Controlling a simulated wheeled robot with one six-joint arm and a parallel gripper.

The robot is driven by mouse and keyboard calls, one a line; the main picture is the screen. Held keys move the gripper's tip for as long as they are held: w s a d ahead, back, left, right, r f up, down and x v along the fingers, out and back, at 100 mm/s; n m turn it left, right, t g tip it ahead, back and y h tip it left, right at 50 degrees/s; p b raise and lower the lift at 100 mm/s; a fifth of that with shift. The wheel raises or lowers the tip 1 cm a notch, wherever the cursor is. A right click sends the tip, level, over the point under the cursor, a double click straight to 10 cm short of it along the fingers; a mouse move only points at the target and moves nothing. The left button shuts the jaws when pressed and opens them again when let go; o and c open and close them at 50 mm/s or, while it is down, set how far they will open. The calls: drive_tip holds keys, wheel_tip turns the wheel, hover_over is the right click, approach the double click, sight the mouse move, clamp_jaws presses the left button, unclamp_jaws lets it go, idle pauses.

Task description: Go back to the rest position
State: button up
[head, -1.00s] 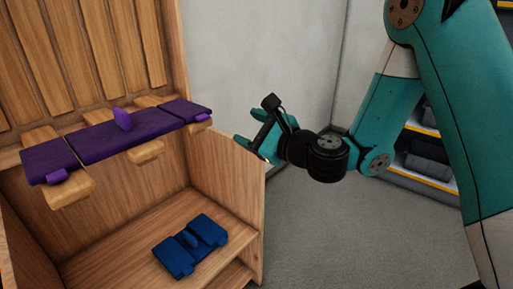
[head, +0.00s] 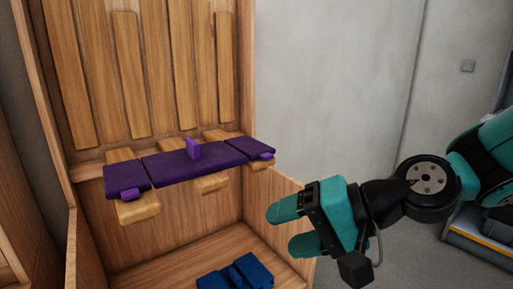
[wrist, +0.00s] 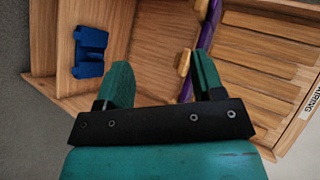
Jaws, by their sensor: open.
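My gripper (head: 284,227) is open and empty, with its two teal fingers apart. In the head view it is in front of the right side of the wooden cabinet (head: 247,80), to the right of the purple pieces and above the cabinet floor. In the wrist view my gripper (wrist: 160,80) also shows open, with nothing between its fingers.
Purple padded pieces (head: 195,163) lie in a row across wooden pegs (head: 138,209) in the cabinet. A blue piece (head: 236,275) lies on the cabinet floor; it also shows in the wrist view (wrist: 90,52). Grey wall and floor are right of the cabinet.

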drive_tip(key=s+d+f+n+g+h, duration=0.1)
drive_tip(key=s+d+n+g+h, duration=0.3)
drive_tip(key=s+d+n+h, duration=0.6)
wheel_tip(320, 180, up, 14)
drive_tip(key=s+a+m+y+p, duration=0.1)
drive_tip(key=y+p, duration=0.1)
drive_tip(key=p, duration=1.3)
drive_tip(key=shift+r+y, duration=0.15)
drive_tip(key=shift+y, duration=0.15)
